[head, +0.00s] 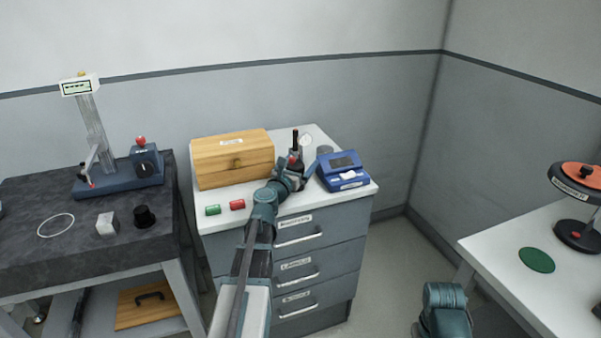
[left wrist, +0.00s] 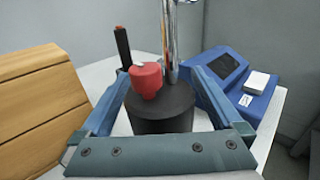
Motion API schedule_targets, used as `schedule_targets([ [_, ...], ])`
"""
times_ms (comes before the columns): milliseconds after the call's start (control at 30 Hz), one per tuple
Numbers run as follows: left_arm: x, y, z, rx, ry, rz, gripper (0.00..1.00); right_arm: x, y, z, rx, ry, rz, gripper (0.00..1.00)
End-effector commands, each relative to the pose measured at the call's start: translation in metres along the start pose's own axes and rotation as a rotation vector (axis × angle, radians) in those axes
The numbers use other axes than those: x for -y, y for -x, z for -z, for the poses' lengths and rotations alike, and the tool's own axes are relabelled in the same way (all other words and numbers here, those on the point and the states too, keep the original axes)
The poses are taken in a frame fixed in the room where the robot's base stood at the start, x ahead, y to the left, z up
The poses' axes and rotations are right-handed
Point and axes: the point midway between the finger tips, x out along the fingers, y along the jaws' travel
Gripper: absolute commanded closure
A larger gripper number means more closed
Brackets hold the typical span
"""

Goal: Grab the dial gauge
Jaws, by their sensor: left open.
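What looks like the dial gauge stands on the drawer cabinet: a round pale face (head: 306,140) above a black base. In the left wrist view the black cylindrical base (left wrist: 160,112) carries a chrome post (left wrist: 169,40) and has a red knob (left wrist: 146,80) in front. The top of the post is cut off there. My left gripper (head: 297,164) is open, its two fingers reaching along either side of the base, apart from each other. I cannot tell whether they touch it. Of my right arm only a teal part shows in the head view; its gripper is out of sight.
A wooden box (head: 232,165) stands left of the gripper and a blue device (head: 342,175) close on its right. A green piece (head: 213,210) and a red piece (head: 237,204) lie near the front edge. A black rod (left wrist: 123,47) stands behind the knob.

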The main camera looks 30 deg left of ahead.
Motion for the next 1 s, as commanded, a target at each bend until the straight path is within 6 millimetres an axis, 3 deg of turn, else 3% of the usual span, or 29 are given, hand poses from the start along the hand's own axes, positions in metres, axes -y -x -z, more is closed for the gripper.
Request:
schedule_targets([
  [133, 0.0003, 0.0009, 0.0000, 0.000, 0.000, 0.000, 0.04, 0.0001, 0.0000, -0.0001, 0.000, 0.000, 0.000, 0.50],
  [667, 0.0005, 0.0009, 0.0000, 0.000, 0.000, 0.000, 0.99, 0.0000, 0.0000, -0.0001, 0.000, 0.000, 0.000, 0.50],
  [1000, 0.0005, 0.0009, -0.0003, 0.000, 0.001, 0.000, 1.00, 0.0000, 0.0002, -0.0001, 0.000, 0.000, 0.000, 0.50],
])
